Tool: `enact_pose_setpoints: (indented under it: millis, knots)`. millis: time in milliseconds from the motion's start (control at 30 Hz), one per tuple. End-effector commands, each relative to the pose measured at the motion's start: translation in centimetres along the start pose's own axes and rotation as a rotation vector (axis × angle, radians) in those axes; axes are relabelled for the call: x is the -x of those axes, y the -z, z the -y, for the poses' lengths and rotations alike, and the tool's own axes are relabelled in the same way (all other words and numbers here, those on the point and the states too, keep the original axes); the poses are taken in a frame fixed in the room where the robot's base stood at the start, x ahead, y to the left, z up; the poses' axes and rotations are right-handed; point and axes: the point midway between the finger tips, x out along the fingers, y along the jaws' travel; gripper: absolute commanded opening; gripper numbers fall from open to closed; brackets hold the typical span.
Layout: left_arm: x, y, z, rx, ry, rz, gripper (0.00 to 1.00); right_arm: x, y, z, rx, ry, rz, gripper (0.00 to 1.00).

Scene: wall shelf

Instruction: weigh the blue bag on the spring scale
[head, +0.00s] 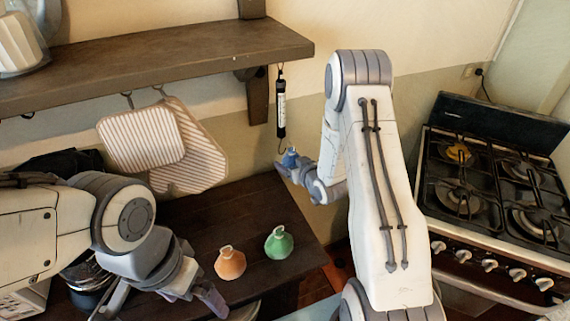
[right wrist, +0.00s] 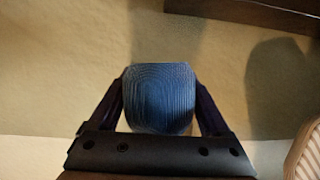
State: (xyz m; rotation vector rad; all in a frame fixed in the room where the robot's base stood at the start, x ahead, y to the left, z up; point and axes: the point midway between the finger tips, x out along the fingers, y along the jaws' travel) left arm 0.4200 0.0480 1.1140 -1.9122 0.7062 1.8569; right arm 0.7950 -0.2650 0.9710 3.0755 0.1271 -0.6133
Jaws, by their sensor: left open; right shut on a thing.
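The spring scale (head: 281,107), a black tube with a pale face, hangs from the end of the wall shelf with its hook at the bottom. The small blue bag (head: 290,157) is right below the scale's hook. I cannot tell whether its loop is on the hook. My right gripper (head: 284,169) is shut on the blue bag. In the right wrist view the blue bag (right wrist: 159,98) fills the space between both fingers; the scale does not show there. My left gripper (head: 162,302) is open and empty, low at the left, left of the orange bag (head: 230,263).
A green bag (head: 279,243) stands beside the orange one on the dark counter (head: 262,201). The wooden shelf (head: 165,62) juts out above. Striped pot holders (head: 140,139) hang under it. A gas stove (head: 490,200) stands at the right.

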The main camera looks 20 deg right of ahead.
Motion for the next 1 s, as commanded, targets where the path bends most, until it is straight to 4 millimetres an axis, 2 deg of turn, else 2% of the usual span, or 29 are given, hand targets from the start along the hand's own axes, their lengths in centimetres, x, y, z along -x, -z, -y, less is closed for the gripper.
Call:
enact_pose_setpoints:
  millis: [600,1000]
  knots:
    - [-0.2,0.0,0.0,0.0,0.0,0.0,1.0,0.1,0.0,-3.0,0.003,0.002,-0.002,0.16]
    - [-0.2,0.0,0.0,0.0,0.0,0.0,1.0,0.2,0.0,-3.9,0.004,0.004,-0.001,0.16]
